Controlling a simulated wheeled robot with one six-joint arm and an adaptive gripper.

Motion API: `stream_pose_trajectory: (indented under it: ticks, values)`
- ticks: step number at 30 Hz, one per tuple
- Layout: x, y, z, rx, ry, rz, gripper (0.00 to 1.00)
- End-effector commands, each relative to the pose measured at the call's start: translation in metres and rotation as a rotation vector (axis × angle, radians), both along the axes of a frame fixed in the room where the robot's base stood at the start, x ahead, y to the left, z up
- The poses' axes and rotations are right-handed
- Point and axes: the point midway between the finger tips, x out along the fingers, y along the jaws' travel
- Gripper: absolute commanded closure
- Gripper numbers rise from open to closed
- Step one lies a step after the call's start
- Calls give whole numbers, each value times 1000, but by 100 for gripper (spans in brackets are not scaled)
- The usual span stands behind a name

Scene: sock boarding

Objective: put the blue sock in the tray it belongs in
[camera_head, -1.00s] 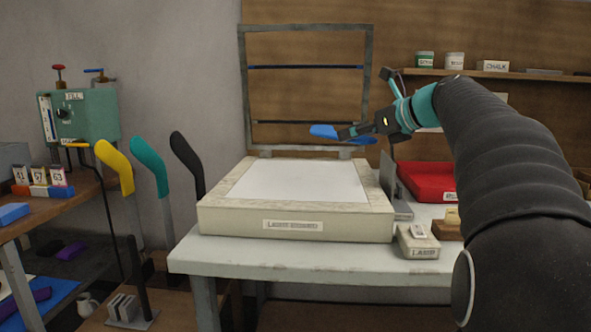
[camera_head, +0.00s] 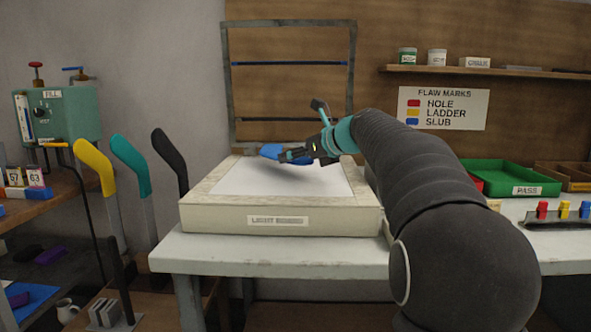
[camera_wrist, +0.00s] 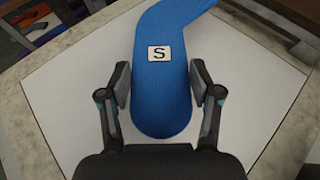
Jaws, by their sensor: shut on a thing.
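My gripper (camera_head: 292,155) is shut on the blue sock (camera_head: 270,151) and holds it above the white panel of the light board (camera_head: 282,220). In the wrist view the sock (camera_wrist: 163,105) lies between the two fingers (camera_wrist: 160,82), its rounded end toward me, with a white label reading S. I see no flaw mark on the part that shows. A green tray (camera_head: 508,176) labelled PASS stands on the right of the table. A red tray (camera_head: 478,186) is almost wholly hidden behind my arm.
A FLAW MARKS sign (camera_head: 443,108) lists red HOLE, yellow LADDER and blue SLUB. A rack (camera_head: 560,221) holds red, yellow and blue pieces at the right. A wooden tray (camera_head: 575,172) is cut off there. Yellow, teal and black boards (camera_head: 131,165) stand left of the table.

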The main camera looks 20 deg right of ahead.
Motion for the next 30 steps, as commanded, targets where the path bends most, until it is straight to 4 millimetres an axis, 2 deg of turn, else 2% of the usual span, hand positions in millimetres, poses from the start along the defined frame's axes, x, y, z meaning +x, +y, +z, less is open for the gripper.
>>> stream_pose_trajectory:
  ticks: [3, 6, 18, 19, 21, 22, 30]
  values:
    - [0, 0, -21, 3, 3, 1, 59]
    - [0, 0, -31, 1, 2, -1, 59]
    - [0, 0, -34, 0, 0, 1, 59]
    - [0, 0, -34, 1, -1, 1, 34]
    - [0, 0, -34, 1, -1, 1, 16]
    - [0, 0, -34, 1, -1, 1, 11]
    - [0, 0, -34, 0, 0, 1, 11]
